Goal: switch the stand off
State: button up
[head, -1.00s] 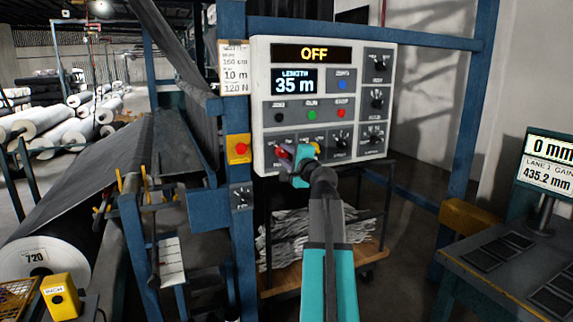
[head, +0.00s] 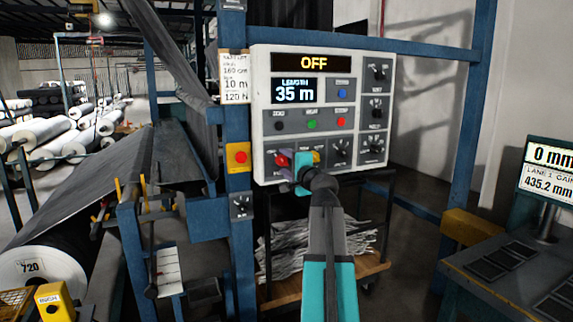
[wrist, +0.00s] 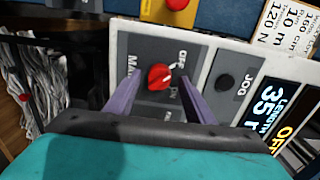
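The white control panel (head: 262,100) stands upright on the blue frame, and its top display (head: 314,63) reads OFF. A red rotary knob (wrist: 160,77) sits on a grey plate marked MAIN, OFF and apparently ON. Its pale pointer mark leans toward the OFF lettering. I cannot tell how deep the fingertips reach.
A red emergency button on yellow (head: 239,155) is on the post left of the panel. Black JOG (head: 279,126), green (head: 312,124) and red (head: 341,122) buttons sit above the knob. A yellow knob (head: 317,157) is close right of my gripper. A cart (head: 372,268) stands below.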

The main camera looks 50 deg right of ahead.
dwell(0.3)
jog(key=v, duration=1.4)
jog(key=shift+b, duration=0.3)
jog(key=shift+w+f, duration=0.1)
jog(key=shift+w, duration=0.05)
